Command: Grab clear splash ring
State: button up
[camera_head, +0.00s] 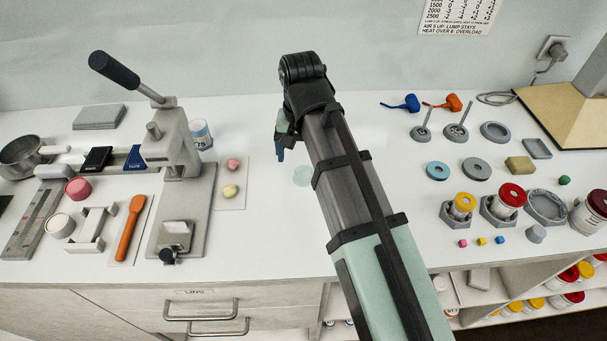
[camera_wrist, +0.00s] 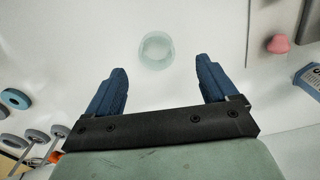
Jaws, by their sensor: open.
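The clear splash ring (camera_wrist: 143,56) is a pale, see-through greenish ring on the white counter. In the wrist view it lies beyond my fingertips, roughly centred between them and apart from both. In the head view the ring (camera_head: 303,176) shows faintly just left of my arm. My gripper (camera_wrist: 160,78) is open and empty, its two blue fingers spread wide. In the head view my gripper (camera_head: 281,152) is mostly hidden behind my wrist; a blue fingertip shows above the counter, up and left of the ring.
Left of the ring stands a grey lever press (camera_head: 178,150) with a board (camera_head: 230,196) holding pink and yellow lumps and a blue-labelled jar (camera_head: 201,134). Right of my arm are blue and grey rings (camera_head: 438,170), holders and jars. The counter around the ring is clear.

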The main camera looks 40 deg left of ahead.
aim_at(303, 169)
jog(key=shift+w+d+f, duration=0.1)
jog(key=shift+d+f, duration=0.05)
jog(key=shift+f, duration=1.3)
jog(key=shift+d+f, duration=0.1)
jog(key=shift+f, duration=1.3)
jog(key=shift+c, duration=0.3)
jog(key=c, duration=1.1)
